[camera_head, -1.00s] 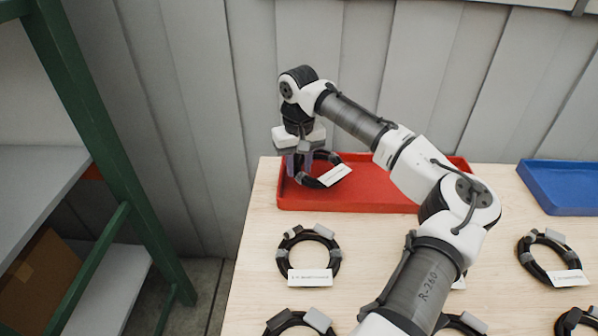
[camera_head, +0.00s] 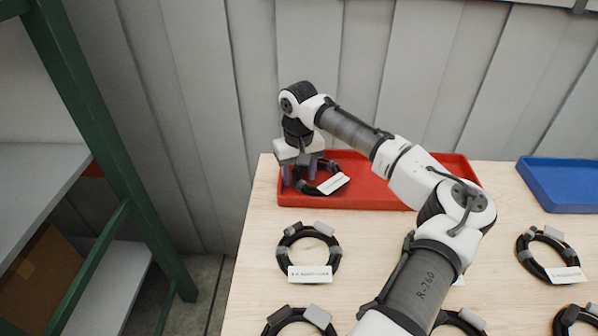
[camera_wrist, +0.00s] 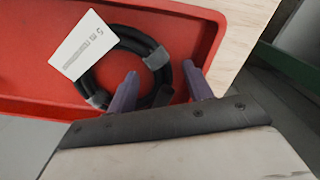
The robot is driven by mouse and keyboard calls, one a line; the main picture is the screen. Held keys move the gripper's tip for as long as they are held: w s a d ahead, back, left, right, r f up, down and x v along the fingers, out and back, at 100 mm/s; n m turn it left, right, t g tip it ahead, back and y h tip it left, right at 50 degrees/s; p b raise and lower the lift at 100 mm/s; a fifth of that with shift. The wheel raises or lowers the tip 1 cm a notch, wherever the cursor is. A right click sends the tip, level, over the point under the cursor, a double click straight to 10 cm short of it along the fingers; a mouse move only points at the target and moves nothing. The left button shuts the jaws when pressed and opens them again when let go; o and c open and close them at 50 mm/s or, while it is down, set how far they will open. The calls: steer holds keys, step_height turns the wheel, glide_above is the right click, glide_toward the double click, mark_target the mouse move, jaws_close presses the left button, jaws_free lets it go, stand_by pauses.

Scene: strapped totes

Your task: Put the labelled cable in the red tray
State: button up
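A black coiled cable (camera_head: 327,165) with a white label (camera_head: 333,183) is in the left end of the red tray (camera_head: 390,200). In the wrist view the cable (camera_wrist: 100,82) lies over the tray floor, its printed label (camera_wrist: 90,45) face up. My gripper (camera_head: 300,178) is low over the tray's left end. Its purple fingers (camera_wrist: 160,86) are apart, one inside the ring and one outside, with the ring's near side between them and gaps visible. Part of the cable is hidden behind the gripper in the head view.
More labelled cable coils lie on the wooden table, including one (camera_head: 308,252) in front of the red tray and one (camera_head: 548,255) at right. A blue tray (camera_head: 562,205) is at the back right. A green-framed shelf (camera_head: 95,130) stands at left. My arm covers the table's middle.

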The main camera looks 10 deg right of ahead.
step_height(320, 180, up, 13)
steer(key=b, duration=0.1)
stand_by(0.6)
